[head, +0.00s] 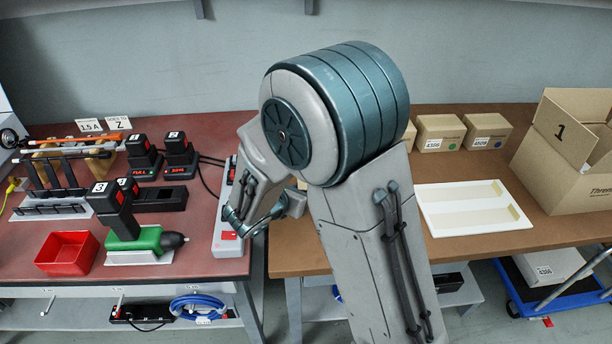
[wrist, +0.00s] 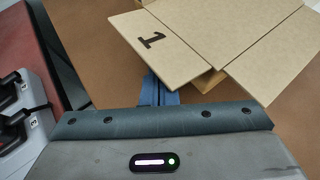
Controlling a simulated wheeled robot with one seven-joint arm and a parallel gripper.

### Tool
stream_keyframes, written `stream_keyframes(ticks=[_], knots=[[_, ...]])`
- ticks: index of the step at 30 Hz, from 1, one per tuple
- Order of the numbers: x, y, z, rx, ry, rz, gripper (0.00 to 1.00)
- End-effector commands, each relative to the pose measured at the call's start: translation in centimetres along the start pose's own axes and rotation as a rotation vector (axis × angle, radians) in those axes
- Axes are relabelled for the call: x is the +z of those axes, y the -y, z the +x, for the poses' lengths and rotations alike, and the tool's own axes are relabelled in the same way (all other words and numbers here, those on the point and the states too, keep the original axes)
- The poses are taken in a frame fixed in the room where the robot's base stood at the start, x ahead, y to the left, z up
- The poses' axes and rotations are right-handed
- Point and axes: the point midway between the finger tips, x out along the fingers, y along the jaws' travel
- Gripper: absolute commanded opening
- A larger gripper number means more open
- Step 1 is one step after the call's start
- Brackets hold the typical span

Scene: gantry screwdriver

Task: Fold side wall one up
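In the wrist view, a cardboard panel marked "1" (wrist: 158,45) slants outward from a larger cardboard piece (wrist: 225,25) above the brown table. A plain cardboard panel (wrist: 280,60) spreads out at its right. My gripper (wrist: 164,96) shows as a narrow blue piece just below the lower edge of the "1" panel. Whether it touches the panel and how its fingers stand cannot be told. In the head view, my arm hides the gripper. An open carton (head: 577,160) with a flap marked "1" stands at the right there; I cannot tell if it is the same cardboard.
A white tray (head: 475,208) lies on the brown table (head: 480,240), with small boxes (head: 440,133) behind it. The red bench (head: 25,260) at left holds a green screwdriver (head: 145,240), chargers and a red bin (head: 67,254). A blue cart (head: 530,295) stands below right.

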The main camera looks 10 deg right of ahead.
Motion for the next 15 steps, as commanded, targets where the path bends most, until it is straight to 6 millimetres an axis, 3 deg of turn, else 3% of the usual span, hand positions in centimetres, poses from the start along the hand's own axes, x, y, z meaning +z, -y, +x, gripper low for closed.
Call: stream_keyframes(ticks=[15], knots=[[1.1, -0.3, -0.9, 0.000, 0.000, 0.000, 0.00]])
